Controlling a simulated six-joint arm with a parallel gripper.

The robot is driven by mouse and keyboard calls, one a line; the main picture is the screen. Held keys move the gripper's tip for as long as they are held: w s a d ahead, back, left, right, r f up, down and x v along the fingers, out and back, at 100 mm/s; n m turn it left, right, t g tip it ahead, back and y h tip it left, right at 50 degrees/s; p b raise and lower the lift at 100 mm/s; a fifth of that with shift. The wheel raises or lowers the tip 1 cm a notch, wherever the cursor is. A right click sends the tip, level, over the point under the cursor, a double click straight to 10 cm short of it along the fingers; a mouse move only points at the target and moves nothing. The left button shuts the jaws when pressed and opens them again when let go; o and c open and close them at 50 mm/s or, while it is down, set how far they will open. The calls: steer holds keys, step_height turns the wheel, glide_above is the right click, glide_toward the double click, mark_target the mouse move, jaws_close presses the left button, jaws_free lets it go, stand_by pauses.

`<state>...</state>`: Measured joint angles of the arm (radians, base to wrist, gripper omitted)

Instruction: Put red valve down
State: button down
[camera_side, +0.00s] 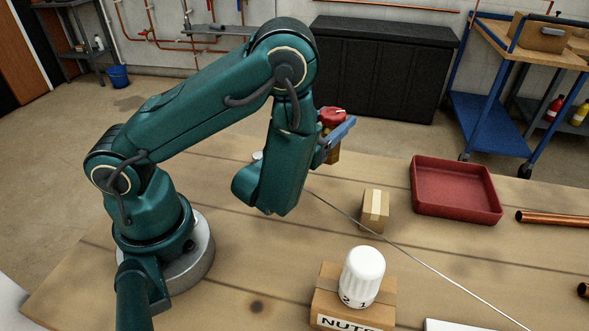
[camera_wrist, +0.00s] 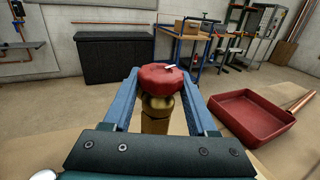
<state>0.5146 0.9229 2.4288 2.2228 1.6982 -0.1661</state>
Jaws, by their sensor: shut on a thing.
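The red valve (camera_wrist: 160,79) has a round red handwheel on a brass body. It sits upright between the two blue fingers of my gripper (camera_wrist: 158,92) in the wrist view. My gripper is shut on it. In the side view the red valve (camera_side: 331,117) shows behind my forearm, with one blue finger of my gripper (camera_side: 334,136) beside it. The valve's lower end is hidden, so I cannot tell whether it touches the table.
A red tray (camera_side: 455,212) lies empty on the wooden table, also in the wrist view (camera_wrist: 282,152). A small carton (camera_side: 374,222) stands left of it. A white radiator knob (camera_side: 361,277) stands on a larger carton (camera_side: 325,308) in front. Copper pipes (camera_side: 552,219) lie at the right.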

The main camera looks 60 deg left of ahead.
steer(key=shift+f, duration=2.1)
steer(key=shift+f, duration=0.1)
steer(key=shift+c, duration=1)
jaws_free()
steer(key=shift+f, duration=0.1)
steer(key=shift+s, duration=0.15)
steer(key=v, duration=0.6)
steer(key=shift+d, duration=0.1)
steer(key=shift+s+d, duration=0.15)
steer(key=shift+s, duration=0.45)
steer(key=shift+r, duration=0.2)
